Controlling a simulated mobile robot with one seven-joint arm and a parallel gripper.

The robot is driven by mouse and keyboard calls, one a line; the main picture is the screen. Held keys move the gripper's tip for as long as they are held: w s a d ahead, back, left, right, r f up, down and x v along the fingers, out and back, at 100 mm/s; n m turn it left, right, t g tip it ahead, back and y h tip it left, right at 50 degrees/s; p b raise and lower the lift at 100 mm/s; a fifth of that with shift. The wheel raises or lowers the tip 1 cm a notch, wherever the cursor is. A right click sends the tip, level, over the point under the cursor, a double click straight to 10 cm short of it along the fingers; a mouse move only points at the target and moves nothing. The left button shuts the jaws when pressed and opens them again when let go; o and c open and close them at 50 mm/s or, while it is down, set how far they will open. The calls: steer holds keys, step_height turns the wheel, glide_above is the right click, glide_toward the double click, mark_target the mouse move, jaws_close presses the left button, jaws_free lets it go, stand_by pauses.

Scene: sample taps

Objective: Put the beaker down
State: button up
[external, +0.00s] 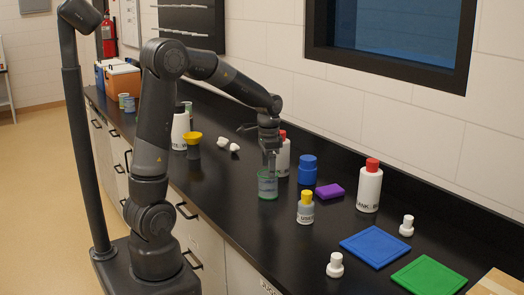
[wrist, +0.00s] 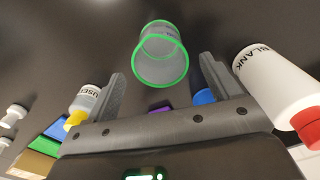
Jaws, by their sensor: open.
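The beaker (external: 268,187), clear with a green rim, stands upright on the black counter. It also shows in the wrist view (wrist: 162,66), with its open rim toward the camera. My gripper (external: 269,160) is open and points down just above the beaker. In the wrist view the two fingers of my gripper (wrist: 159,68) are spread on either side of the rim, with a visible gap at each side. Nothing is held. I cannot tell exactly how far the fingertips reach down past the rim.
Close by are a red-capped white bottle (external: 283,158), a yellow-capped bottle (external: 305,209), a blue jar (external: 307,172) and a purple block (external: 330,191). Another red-capped bottle (external: 369,189), a blue mat (external: 375,247) and a green mat (external: 428,276) lie to the right. Open counter lies left of the beaker.

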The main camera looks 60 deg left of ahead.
steer(key=s+d+r+n+t, duration=0.2)
steer(key=s+d+r+t, duration=0.15)
steer(key=s+r, duration=0.55)
steer(key=s+d+r+n+t, duration=0.1)
steer(key=s+d+n+t, duration=0.1)
steer(key=s, duration=0.9)
steer(key=shift+d+n, duration=0.25)
steer(key=shift+n, duration=0.05)
